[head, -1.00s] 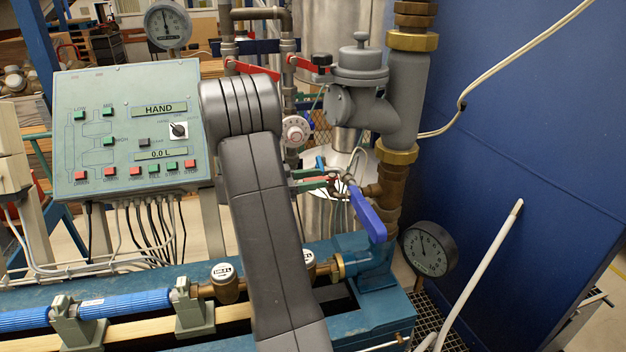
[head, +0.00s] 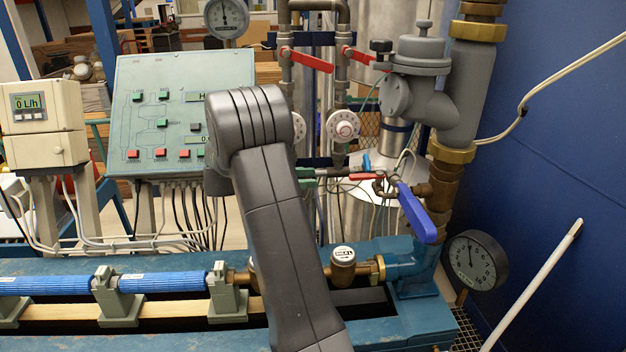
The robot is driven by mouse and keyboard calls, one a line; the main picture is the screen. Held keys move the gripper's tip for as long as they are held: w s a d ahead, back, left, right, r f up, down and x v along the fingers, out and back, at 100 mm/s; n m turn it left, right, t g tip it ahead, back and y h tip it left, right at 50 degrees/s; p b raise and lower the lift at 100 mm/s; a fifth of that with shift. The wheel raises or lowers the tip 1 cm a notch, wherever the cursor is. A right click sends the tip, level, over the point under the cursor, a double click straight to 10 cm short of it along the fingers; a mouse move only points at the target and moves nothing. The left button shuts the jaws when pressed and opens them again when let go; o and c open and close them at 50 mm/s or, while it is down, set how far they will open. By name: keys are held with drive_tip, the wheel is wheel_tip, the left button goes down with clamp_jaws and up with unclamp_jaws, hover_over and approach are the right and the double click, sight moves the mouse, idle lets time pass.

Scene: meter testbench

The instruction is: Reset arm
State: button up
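My arm rises from the bottom middle of the head view, in front of the test bench. Its elbow is beside the right part of the green control panel (head: 135,105) and hides part of that panel's display and buttons. My gripper is not visible in the head view, so its state and anything in it are hidden.
The blue bench (head: 60,338) runs along the front with blue pipes (head: 60,284) on it. A blue valve handle (head: 416,213), red levers (head: 306,60), a pressure gauge (head: 474,261) and a white rod (head: 535,282) stand to the right. A beige flow meter box (head: 42,122) stands left.

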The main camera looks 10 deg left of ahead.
sight(359, 175)
drive_tip(key=shift+d, duration=0.1)
drive_tip(key=p+x, duration=0.3)
drive_tip(key=x, duration=1)
drive_tip(key=shift+r+p, duration=0.1)
drive_tip(key=shift+p, duration=0.2)
drive_tip(key=shift+d, duration=0.35)
